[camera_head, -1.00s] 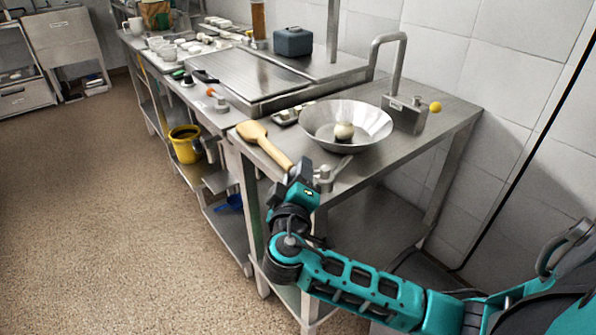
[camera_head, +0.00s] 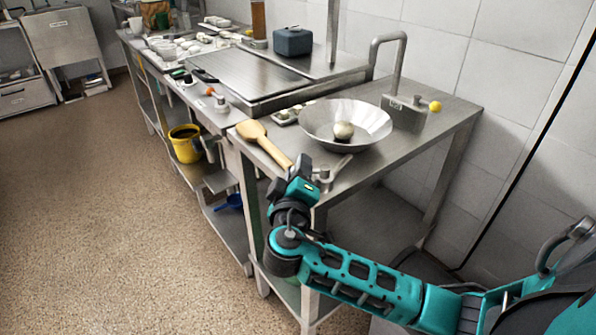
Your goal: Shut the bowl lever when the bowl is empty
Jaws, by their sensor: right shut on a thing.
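The metal bowl (camera_head: 318,127) stands on the steel table's right part, with a pale ball (camera_head: 343,130) lying inside it. A small steel lever (camera_head: 324,179) with a round pivot sits at the table's front edge, below the bowl. A wooden paddle (camera_head: 256,135) lies along the front edge, its handle pointing toward my right gripper. My right gripper (camera_head: 291,175) is at the handle's end, just left of the lever. It is shut on the handle; the exact contact is partly hidden by the fingers. My left gripper is not in view.
A steel tap box with a yellow knob (camera_head: 435,106) stands right of the bowl. A small tray (camera_head: 289,113) lies left of it. A blue-grey box (camera_head: 292,42) stands farther back. A yellow bucket (camera_head: 187,145) is on the lower shelf. The floor at left is clear.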

